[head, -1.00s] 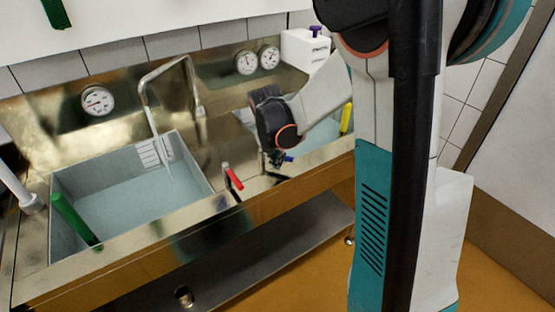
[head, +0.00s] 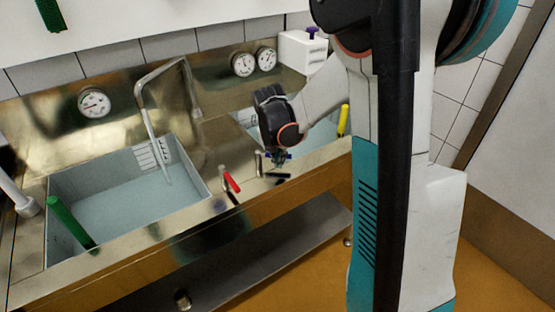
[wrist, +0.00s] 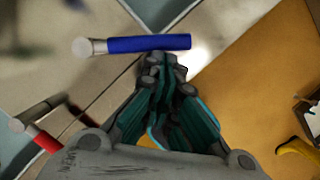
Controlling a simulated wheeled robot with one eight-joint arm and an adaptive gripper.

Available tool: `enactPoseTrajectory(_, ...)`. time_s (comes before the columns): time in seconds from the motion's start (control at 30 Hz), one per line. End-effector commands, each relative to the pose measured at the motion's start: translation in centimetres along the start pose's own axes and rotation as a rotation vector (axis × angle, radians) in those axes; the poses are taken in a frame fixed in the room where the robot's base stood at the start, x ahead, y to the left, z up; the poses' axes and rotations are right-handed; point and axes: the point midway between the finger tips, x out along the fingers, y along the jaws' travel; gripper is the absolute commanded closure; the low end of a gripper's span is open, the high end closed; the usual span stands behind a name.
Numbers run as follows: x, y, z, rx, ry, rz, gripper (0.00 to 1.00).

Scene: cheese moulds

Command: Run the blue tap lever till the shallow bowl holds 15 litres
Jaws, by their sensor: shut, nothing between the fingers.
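The blue tap lever (wrist: 148,44) lies across the upper part of the wrist view, pointing right from its pale metal hub. My gripper (wrist: 168,66) is shut and empty, its tips just below the lever; whether they touch it I cannot tell. In the head view my gripper (head: 274,154) is over the front ledge and mostly covers the blue lever. A right-hand basin (head: 245,118) is partly hidden behind my arm. A left-hand basin (head: 195,190) holds pale water and has a level scale on its back wall. Which one is the shallow bowl is unclear.
A red lever (head: 231,181) sits on the ledge left of my gripper. A bent metal spout (head: 150,120) stands over the left basin. Green (head: 70,222) and yellow (head: 343,120) handles rest at the basins. Round dials (head: 95,102) line the back panel. A white container (head: 303,52) stands behind.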

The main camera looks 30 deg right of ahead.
Motion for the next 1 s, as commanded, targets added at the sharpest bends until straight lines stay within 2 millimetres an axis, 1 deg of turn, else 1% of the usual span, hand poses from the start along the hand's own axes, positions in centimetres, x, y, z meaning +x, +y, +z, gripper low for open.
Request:
enactPoseTrajectory(0.2, 0.5, -0.2, 1.6, 0.002, 0.0, -0.001, 1.0)
enactPoseTrajectory(0.5, 1.0, 0.0, 3.2, 0.001, 0.0, 0.0, 1.0)
enactPoseTrajectory(0.7, 1.1, 0.1, 3.6, 0.001, 0.0, 0.0, 1.0)
enactPoseTrajectory(1.0, 1.1, 0.1, 3.6, 0.001, 0.0, 0.0, 1.0)
